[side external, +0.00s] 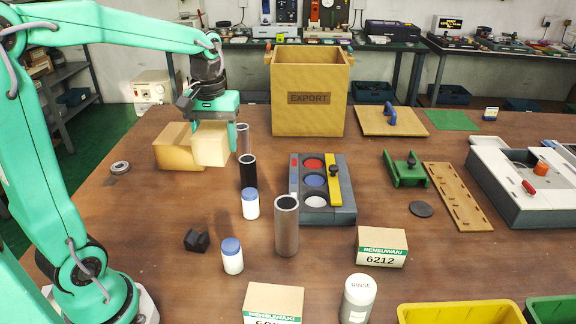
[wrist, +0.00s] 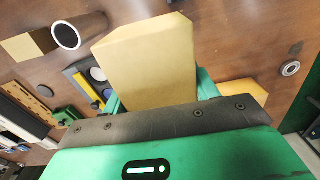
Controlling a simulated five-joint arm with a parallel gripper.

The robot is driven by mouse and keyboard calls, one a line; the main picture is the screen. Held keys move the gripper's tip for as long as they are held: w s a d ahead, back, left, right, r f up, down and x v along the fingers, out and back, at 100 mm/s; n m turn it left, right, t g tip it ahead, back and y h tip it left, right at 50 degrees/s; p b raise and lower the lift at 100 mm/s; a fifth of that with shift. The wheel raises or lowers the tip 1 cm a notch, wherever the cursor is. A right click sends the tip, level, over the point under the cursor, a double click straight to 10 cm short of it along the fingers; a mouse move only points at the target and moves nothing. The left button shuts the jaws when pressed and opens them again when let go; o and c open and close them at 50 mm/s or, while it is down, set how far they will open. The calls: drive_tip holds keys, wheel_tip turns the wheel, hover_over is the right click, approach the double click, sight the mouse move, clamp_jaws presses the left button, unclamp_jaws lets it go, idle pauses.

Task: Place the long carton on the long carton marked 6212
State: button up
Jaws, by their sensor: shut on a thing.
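My gripper (side external: 211,128) is shut on a plain pale carton (side external: 212,147), which hangs between its fingers. The held carton (wrist: 150,60) fills the middle of the wrist view, with the fingers at its sides. In the side view it overlaps a tan box (side external: 172,149) on the table; I cannot tell whether they touch. The carton marked 6212 (side external: 381,248) stands at the front right, white with a green RENSUWAKI band and a tan top, which is bare. Another RENSUWAKI carton (side external: 273,301) is cut off at the bottom edge, its number only partly visible.
Upright tubes (side external: 286,226) and (side external: 248,171), blue-capped bottles (side external: 250,204) and (side external: 232,256), and a grey tray (side external: 327,216) stand between my gripper and the 6212 carton. A RINSE bottle (side external: 357,299) and yellow bin (side external: 459,314) are near that carton. The EXPORT box (side external: 309,97) stands behind.

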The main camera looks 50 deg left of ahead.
drive_tip(key=w+d, duration=0.5)
drive_tip(key=d, duration=0.5)
drive_tip(key=w+d, duration=0.5)
drive_tip(key=d, duration=0.5)
drive_tip(key=s+d, duration=0.1)
drive_tip(key=d, duration=1.7)
hover_over(369, 236)
drive_tip(key=shift+n, duration=0.4)
wheel_tip(369, 236, down, 12)
drive_tip(key=shift+w+f, duration=0.1)
drive_tip(key=shift+f, duration=2.05)
drive_tip(key=shift+f, duration=0.1)
drive_tip(key=o, duration=1.5)
drive_tip(key=shift+f, duration=0.1)
